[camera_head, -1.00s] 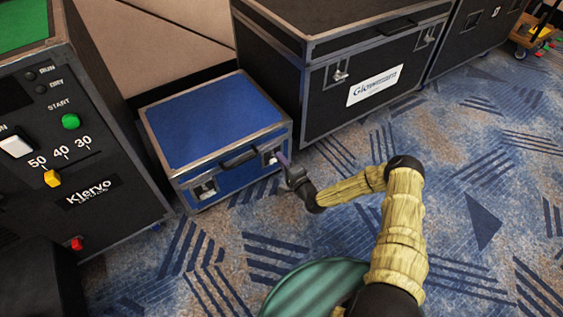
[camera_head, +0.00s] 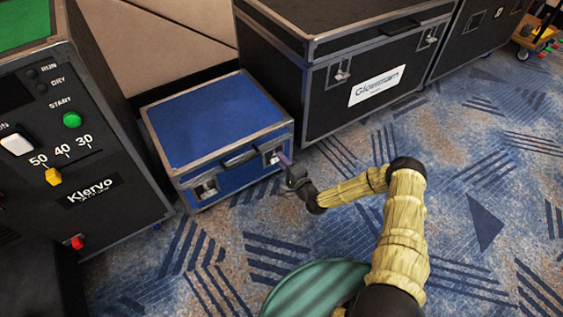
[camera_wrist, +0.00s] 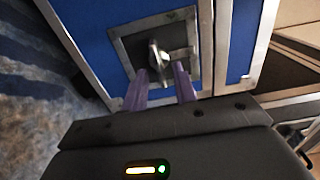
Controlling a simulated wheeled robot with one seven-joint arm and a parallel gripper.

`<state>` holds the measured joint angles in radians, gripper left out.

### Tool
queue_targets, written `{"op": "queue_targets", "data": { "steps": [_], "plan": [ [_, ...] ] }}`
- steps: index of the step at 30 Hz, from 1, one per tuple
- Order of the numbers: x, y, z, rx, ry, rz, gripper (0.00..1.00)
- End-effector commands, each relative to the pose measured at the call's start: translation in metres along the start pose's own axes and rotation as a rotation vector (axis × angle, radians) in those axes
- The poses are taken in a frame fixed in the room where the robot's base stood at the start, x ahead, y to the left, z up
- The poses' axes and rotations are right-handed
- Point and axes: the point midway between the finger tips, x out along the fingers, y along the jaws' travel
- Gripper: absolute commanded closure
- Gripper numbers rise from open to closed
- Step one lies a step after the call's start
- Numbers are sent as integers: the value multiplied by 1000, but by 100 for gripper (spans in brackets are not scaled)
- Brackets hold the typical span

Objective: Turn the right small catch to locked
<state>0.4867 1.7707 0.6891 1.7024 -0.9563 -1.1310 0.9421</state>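The small blue case (camera_head: 215,120) with metal edges stands on the carpet. Its right catch (camera_head: 271,157) is at the right end of its front face, partly behind my gripper's fingers. In the wrist view the catch's silver turn-piece (camera_wrist: 157,54) sits on a square metal plate, its long side near upright in the picture. My gripper (camera_head: 281,157) is at this catch. In the wrist view its two purple fingers (camera_wrist: 160,78) are apart, with the lower end of the turn-piece between their tips. I cannot tell if they touch it. The left catch (camera_head: 206,188) is uncovered.
A large black case (camera_head: 325,95) with a white label stands behind and to the right of the blue case. A black Klervo machine (camera_head: 75,150) stands close on the left. The patterned carpet (camera_head: 480,150) on the right is clear.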

Motion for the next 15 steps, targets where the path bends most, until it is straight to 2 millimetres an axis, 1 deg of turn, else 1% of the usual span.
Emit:
{"op": "queue_targets", "data": {
  "steps": [4,7,15],
  "plan": [
    [-10,-2,0,0,-1,1,72],
    [-24,-4,1,1,-1,2,72],
    [-77,-4,3,3,-4,3,72]
  ]
}}
